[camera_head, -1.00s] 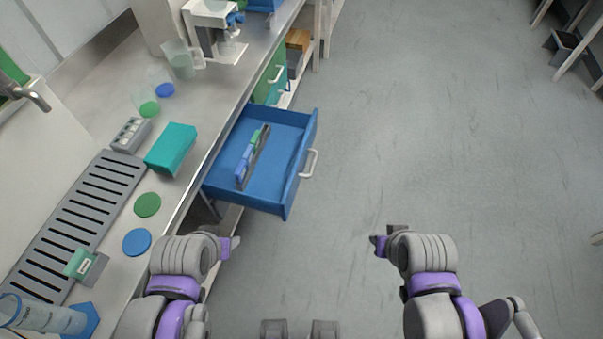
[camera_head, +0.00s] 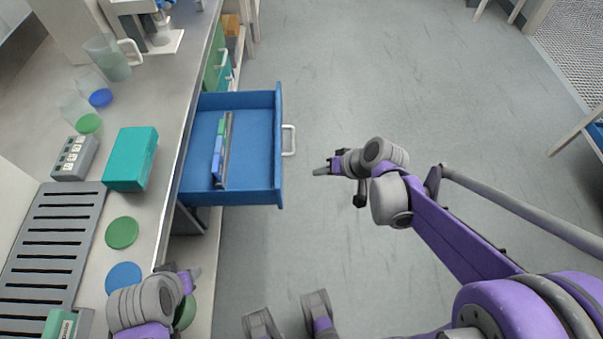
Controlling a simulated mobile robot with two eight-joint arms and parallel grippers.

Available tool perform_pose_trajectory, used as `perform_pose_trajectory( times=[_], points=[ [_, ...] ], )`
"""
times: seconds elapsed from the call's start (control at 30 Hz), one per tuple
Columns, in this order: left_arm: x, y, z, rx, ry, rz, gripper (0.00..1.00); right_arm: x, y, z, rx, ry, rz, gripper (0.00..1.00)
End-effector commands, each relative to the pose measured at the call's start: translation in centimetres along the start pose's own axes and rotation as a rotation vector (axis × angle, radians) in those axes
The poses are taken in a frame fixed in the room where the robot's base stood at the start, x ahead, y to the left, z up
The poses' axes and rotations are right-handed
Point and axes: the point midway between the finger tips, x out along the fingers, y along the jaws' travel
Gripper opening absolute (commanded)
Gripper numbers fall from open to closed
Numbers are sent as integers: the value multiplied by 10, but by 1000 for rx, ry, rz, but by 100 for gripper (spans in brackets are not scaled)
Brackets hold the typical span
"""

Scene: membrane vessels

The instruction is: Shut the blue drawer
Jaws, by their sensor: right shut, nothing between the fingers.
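The blue drawer (camera_head: 258,187) stands pulled out from under the metal counter in the camera_head view. Its front panel faces right and carries a white handle (camera_head: 289,140). A dark, thin holder with blue and green pieces (camera_head: 219,148) lies inside it. My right gripper (camera_head: 318,172) is shut and empty, just right of the drawer front and apart from it, a little below the handle in the picture. My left gripper (camera_head: 194,274) is at the lower left by the counter edge, below the drawer in the picture; its finger opening cannot be made out.
The counter holds a teal box (camera_head: 131,158), green and blue discs (camera_head: 122,232), a slotted grey rack (camera_head: 50,245) and a clear jug (camera_head: 108,58). Green drawer fronts (camera_head: 214,55) lie beyond the blue drawer.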

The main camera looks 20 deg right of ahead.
Motion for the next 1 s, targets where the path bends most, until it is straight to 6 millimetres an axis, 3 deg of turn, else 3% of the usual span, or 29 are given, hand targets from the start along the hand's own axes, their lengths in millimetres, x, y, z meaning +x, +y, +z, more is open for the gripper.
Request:
perform_pose_trajectory(
  times=[0.43, 0.7, 1.0],
  points=[
    [25, 0, 12, 0, -9, 0, 50, 93, 0, 2, -3, -3, -1, 0],
    [24, 0, 11, 0, -9, 0, 50, 106, -32, 1, -3, -2, 0, 0],
    [24, 0, 11, 0, -9, 0, 50, 108, -36, 1, -1, -1, 1, 0]
  ],
)
